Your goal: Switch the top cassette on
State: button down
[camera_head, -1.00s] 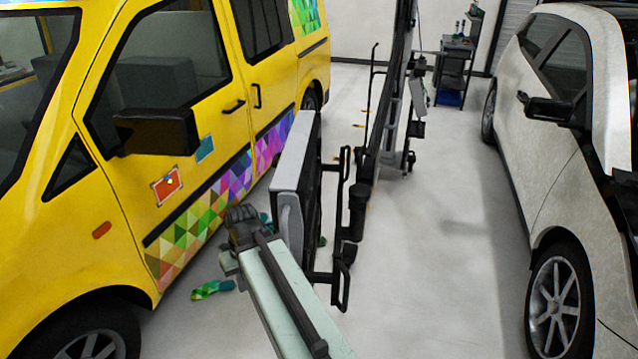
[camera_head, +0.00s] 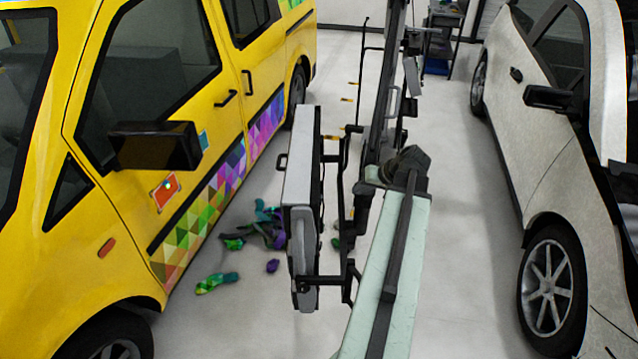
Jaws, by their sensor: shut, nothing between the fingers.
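The lamp's top cassette (camera_head: 299,150) is the tall upper panel, pale on its side, seen almost edge-on beside the yellow van. A second, lower panel (camera_head: 302,255) with a rounded grey casing shows below it. Black handle frames (camera_head: 345,190) stick out to the right of the panels. No switch can be made out, and I cannot tell whether a lamp is on. My pale green arm reaches up to the right of the panels, ending in a dark joint. My gripper's fingers do not show; they are hidden behind or below that joint.
The yellow van (camera_head: 190,100) with a coloured triangle pattern stands at left, the white car (camera_head: 560,150) at right. Colourful crumpled scraps (camera_head: 265,230) lie on the floor between the van and the lamp. The lamp's dark stand (camera_head: 385,90) rises behind. The floor before the white car is clear.

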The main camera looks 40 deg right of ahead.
jog(key=shift+d+r, duration=0.1)
jog(key=b, duration=0.7)
send_near(321, 200)
jog(key=shift+w+d+f, duration=0.75)
jog(key=shift+w+f, duration=1.15)
jog(key=shift+f, duration=0.65)
